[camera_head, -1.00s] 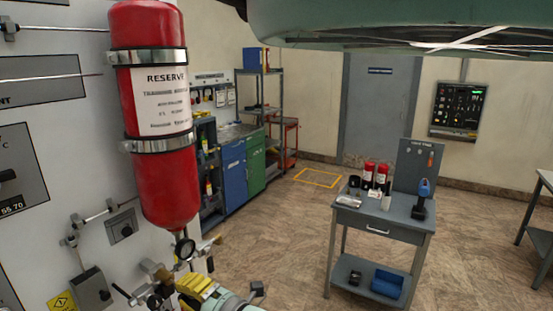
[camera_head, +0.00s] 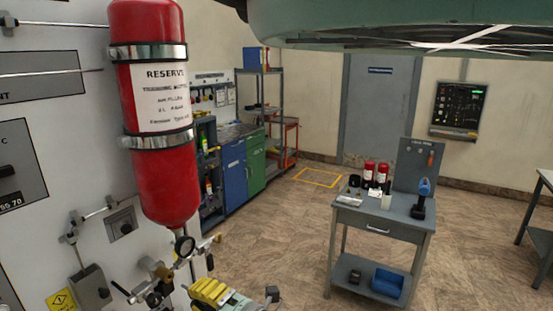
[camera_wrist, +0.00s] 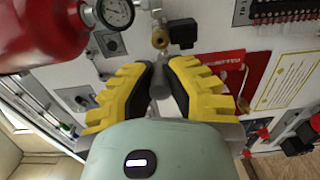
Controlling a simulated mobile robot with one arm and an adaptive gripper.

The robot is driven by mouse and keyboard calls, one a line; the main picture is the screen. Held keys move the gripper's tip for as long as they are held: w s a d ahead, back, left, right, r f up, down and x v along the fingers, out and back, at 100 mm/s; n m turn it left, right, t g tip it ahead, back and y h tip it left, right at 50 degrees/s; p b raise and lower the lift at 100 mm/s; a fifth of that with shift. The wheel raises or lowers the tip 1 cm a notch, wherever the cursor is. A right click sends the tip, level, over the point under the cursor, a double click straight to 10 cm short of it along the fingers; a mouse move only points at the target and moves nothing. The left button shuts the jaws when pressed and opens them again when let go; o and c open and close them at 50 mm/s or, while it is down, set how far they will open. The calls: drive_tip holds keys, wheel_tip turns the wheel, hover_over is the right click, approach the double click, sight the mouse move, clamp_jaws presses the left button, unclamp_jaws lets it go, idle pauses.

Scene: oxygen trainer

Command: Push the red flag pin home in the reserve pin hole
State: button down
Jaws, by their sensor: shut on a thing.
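In the wrist view, my gripper (camera_wrist: 160,82) has yellow fingers with black pads, closed on a small pale grey thing between the tips, most likely the shaft of the red flag pin; the pads hide most of it. A red lettered piece (camera_wrist: 222,62) shows beyond the right finger; I cannot tell whether it is the pin's flag or a panel label. The reserve pin hole cannot be made out. A brass fitting (camera_wrist: 160,38) lies just beyond the fingertips. In the head view, my gripper (camera_head: 210,289) is at the bottom, right of the panel's lower fittings; its tips are unclear.
The red reserve cylinder (camera_head: 155,190) is strapped to the white panel (camera_head: 60,130). A gauge (camera_head: 184,246) hangs below it, and shows close to the fingers in the wrist view (camera_wrist: 115,12). A grey tool cart (camera_head: 385,220) stands apart at right, with open floor between.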

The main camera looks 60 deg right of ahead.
drive_tip(key=shift+w, duration=0.1)
idle(0.3)
drive_tip(key=shift+w+a, duration=0.1)
drive_tip(key=shift+w, duration=1.05)
drive_tip(key=shift+w+a+b, duration=0.15)
drive_tip(key=shift+w+b, duration=1.05)
drive_tip(key=shift+w, duration=0.8)
idle(1.6)
drive_tip(key=c, duration=1)
unclamp_jaws()
drive_tip(key=shift+s, duration=0.15)
approach(182, 286)
drive_tip(key=shift+s+f, duration=0.1)
drive_tip(key=shift+s, duration=0.1)
